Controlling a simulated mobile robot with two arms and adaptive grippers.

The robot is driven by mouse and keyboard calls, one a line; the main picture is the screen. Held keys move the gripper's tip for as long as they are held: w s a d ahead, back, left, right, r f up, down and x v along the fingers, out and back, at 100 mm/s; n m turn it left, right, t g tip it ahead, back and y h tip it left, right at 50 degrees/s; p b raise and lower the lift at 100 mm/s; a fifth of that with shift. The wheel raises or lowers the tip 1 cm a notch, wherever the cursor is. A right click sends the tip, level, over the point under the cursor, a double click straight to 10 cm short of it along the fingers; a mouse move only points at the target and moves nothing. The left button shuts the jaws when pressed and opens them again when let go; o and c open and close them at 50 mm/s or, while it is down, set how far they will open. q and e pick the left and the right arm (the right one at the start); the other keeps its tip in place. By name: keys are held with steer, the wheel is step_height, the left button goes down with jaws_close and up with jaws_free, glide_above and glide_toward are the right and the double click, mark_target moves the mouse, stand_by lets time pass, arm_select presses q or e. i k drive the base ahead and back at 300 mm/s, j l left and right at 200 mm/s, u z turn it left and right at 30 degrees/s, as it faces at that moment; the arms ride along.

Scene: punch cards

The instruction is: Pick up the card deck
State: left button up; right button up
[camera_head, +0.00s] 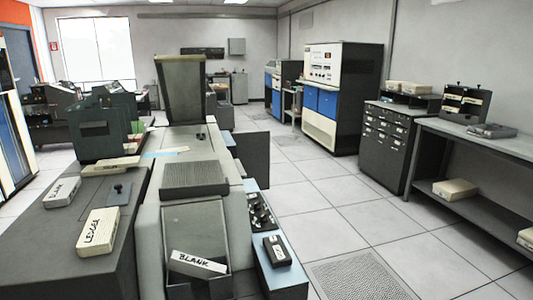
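Several card decks show in the head view. A whitish deck marked "LEDGER" (98,232) lies on the dark counter at the left. A smaller deck marked "BLANK" (62,192) lies behind it. Another pale deck (110,166) lies farther back on the same surface. A further deck marked "BLANK" (198,265) lies tilted in the dark sloped tray of the grey machine at the front centre. I cannot tell which deck the task means. Neither of my grippers is in view, and nothing is seen touching the decks.
The grey machine (181,220) fills the front centre. A black box with a white label (277,252) sits on its bluish right ledge. Pale boxes and a dark device stand on the cabinet (388,145) and bench (480,140) at right. The tiled floor (335,205) between is clear.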

mark_target(182, 262)
steer(key=i+j, duration=0.15)
steer(key=j, duration=0.15)
steer(key=i+j, duration=0.15)
steer(key=j, duration=0.2)
steer(key=i+j, duration=0.1)
steer(key=j, duration=0.2)
steer(key=i+j+z, duration=0.1)
steer(key=j, duration=0.2)
steer(key=i, duration=0.05)
